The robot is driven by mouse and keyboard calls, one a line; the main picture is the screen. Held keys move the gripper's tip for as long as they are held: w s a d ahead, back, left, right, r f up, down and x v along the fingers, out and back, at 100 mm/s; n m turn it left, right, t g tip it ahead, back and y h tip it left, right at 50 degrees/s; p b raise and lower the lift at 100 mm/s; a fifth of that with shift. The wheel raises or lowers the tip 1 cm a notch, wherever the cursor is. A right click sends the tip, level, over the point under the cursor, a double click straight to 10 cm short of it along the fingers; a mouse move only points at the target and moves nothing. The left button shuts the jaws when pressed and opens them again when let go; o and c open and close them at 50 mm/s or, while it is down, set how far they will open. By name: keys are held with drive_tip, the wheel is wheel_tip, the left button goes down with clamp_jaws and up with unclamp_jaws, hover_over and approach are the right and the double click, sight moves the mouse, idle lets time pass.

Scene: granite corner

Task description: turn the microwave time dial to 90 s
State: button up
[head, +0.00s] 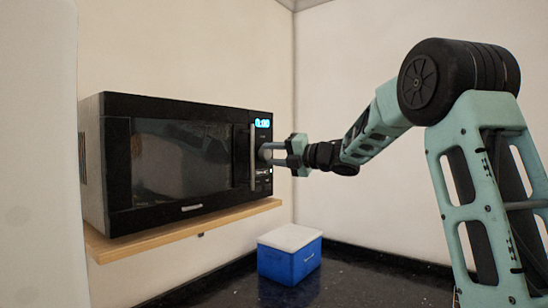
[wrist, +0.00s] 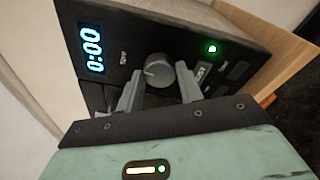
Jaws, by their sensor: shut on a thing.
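The black microwave (head: 112,165) stands on a wooden wall shelf with its door shut. Its lit display (head: 263,123) also shows in the wrist view (wrist: 91,48) and reads 0:00. The round grey time dial (wrist: 157,71) sits on the control panel beside the display. My gripper (head: 266,151) reaches the panel from the right. In the wrist view its two fingers (wrist: 160,90) stand on either side of the dial and are shut on it. The fingers hide part of the dial's lower edge.
The wooden shelf (head: 185,233) carries the microwave. A blue box with a white lid (head: 289,262) stands on the dark granite counter (head: 355,285) below. A green light (wrist: 212,48) glows on the panel near the dial. The door handle (head: 253,157) is just left of my fingers.

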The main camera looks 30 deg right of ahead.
drive_tip(key=m, duration=0.2)
drive_tip(key=m+b, duration=0.1)
drive_tip(key=m, duration=0.1)
drive_tip(key=shift+f+m+t, duration=0.2)
drive_tip(key=shift+m+t, duration=0.1)
drive_tip(key=m, duration=0.4)
drive_tip(key=shift+b, duration=0.4)
drive_tip(key=m+t+h, duration=0.1)
drive_tip(key=m, duration=0.3)
drive_tip(key=shift+a+m, duration=0.1)
drive_tip(key=shift+m, duration=0.3)
drive_tip(key=shift+s+f+m+h+p, duration=0.1)
drive_tip(key=shift+m+h+p, duration=0.4)
drive_tip(key=shift+m, duration=1.7)
drive_tip(key=o, duration=1)
drive_tip(key=b+v, duration=0.1)
drive_tip(key=v, duration=0.4)
drive_tip(key=b+v, duration=0.2)
drive_tip(key=v, duration=0.4)
drive_tip(key=b+v, duration=0.2)
drive_tip(key=v, duration=0.4)
drive_tip(key=shift+s+f, duration=0.15)
drive_tip(key=shift+f, duration=0.25)
